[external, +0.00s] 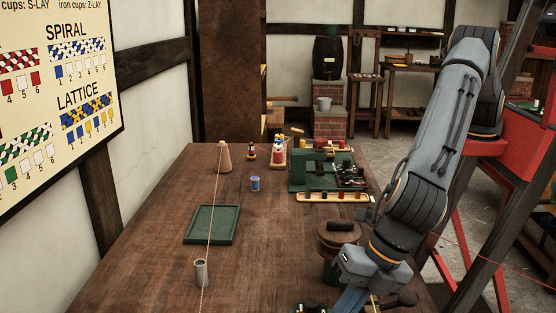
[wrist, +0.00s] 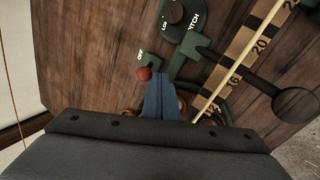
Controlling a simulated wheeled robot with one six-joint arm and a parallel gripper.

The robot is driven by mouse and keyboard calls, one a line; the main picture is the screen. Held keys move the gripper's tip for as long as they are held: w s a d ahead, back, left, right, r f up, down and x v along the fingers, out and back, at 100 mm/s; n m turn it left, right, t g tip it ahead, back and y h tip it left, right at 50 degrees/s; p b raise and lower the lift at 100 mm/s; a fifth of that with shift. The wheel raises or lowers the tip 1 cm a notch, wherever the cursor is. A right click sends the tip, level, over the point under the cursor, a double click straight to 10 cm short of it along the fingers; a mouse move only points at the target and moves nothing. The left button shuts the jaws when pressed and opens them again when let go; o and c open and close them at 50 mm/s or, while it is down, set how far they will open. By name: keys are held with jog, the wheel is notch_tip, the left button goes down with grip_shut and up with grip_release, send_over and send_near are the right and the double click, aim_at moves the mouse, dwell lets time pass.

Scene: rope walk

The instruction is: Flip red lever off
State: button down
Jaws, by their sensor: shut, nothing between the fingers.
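In the wrist view the red lever's round knob (wrist: 144,74) sits just left of my gripper's fingertips. A small green plate (wrist: 141,57) marked OFF lies just above the knob. My gripper (wrist: 161,84) has its blue fingers together with nothing between them. The fingertips are very close to the knob; I cannot tell if they touch it. The lever's stem is mostly hidden. In the external view my gripper (external: 350,301) points down at the bottom edge, and I cannot make out the red lever there.
On the table (external: 150,215) stand a green tray (external: 188,241), a grey cup (external: 201,273) and a green machine (external: 312,165). The left-centre table is mostly clear.

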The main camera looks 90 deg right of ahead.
jog(key=shift+w+r+g+b, duration=0.2)
jog(key=shift+w+g+b, duration=0.1)
jog(key=shift+w+g, duration=0.1)
dwell(0.3)
jog(key=shift+w+r+g, duration=0.1)
jog(key=shift+w+g, duration=0.1)
jog(key=shift+g, duration=0.8)
jog(key=w+b, duration=0.1)
jog(key=b, duration=0.1)
jog(key=w+r+b, duration=0.1)
jog(key=w+b, duration=0.3)
jog(key=shift+w+r+b, duration=0.1)
jog(key=shift+r+b, duration=0.15)
jog(key=shift+b, duration=0.15)
jog(key=shift+w+d+f, duration=0.1)
jog(key=shift+w+d, duration=0.05)
jog(key=shift+w, duration=0.15)
jog(key=shift+s, duration=0.1)
jog(key=shift+s+f, duration=0.1)
jog(key=shift+f, duration=0.05)
notch_tip(320, 180, up, 10)
jog(key=w+p, duration=0.2)
jog(key=p, duration=0.1)
jog(key=shift+w+d+r, duration=0.2)
jog(key=shift+w+d, duration=0.1)
jog(key=shift+w, duration=0.05)
